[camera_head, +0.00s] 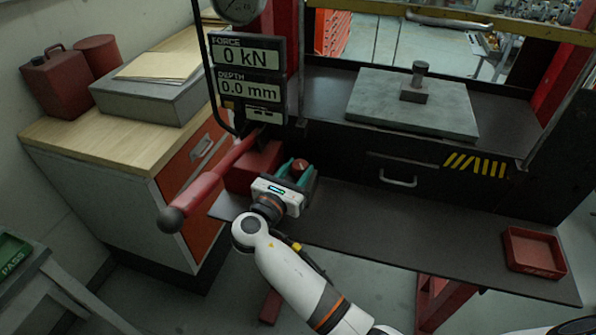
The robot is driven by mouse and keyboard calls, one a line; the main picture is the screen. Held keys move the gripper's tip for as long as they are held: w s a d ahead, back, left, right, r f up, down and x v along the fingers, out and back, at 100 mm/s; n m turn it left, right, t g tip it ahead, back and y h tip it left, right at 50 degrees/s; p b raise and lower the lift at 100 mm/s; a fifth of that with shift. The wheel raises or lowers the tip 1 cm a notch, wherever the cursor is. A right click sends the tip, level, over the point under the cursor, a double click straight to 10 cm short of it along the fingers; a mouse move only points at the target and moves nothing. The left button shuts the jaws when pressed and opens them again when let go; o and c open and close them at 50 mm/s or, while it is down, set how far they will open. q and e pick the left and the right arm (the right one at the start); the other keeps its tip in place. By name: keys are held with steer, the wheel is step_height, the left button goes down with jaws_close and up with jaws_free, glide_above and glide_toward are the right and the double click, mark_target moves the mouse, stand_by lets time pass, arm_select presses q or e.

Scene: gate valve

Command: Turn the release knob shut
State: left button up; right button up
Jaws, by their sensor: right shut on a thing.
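The release knob (301,165) is small and red, at the front of the red pump block (250,168) below the display. My right gripper (298,171) reaches up from the bottom of the view. Its teal fingers are on either side of the knob and shut on it. The fingers and the gripper's white body hide part of the knob, so its turn angle cannot be told. My left gripper is not in view.
A red pump lever (215,184) with a dark ball end slants left of my right gripper. A display (247,80) reads 0 kN and 0.0 mm. A grey plate (415,103) lies on the press bed. A red tray (533,252) sits on the right of the dark shelf (430,235), whose middle is clear.

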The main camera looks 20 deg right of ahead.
steer(key=shift+m+g+h, duration=0.5)
steer(key=shift+g, duration=0.1)
steer(key=o, duration=1)
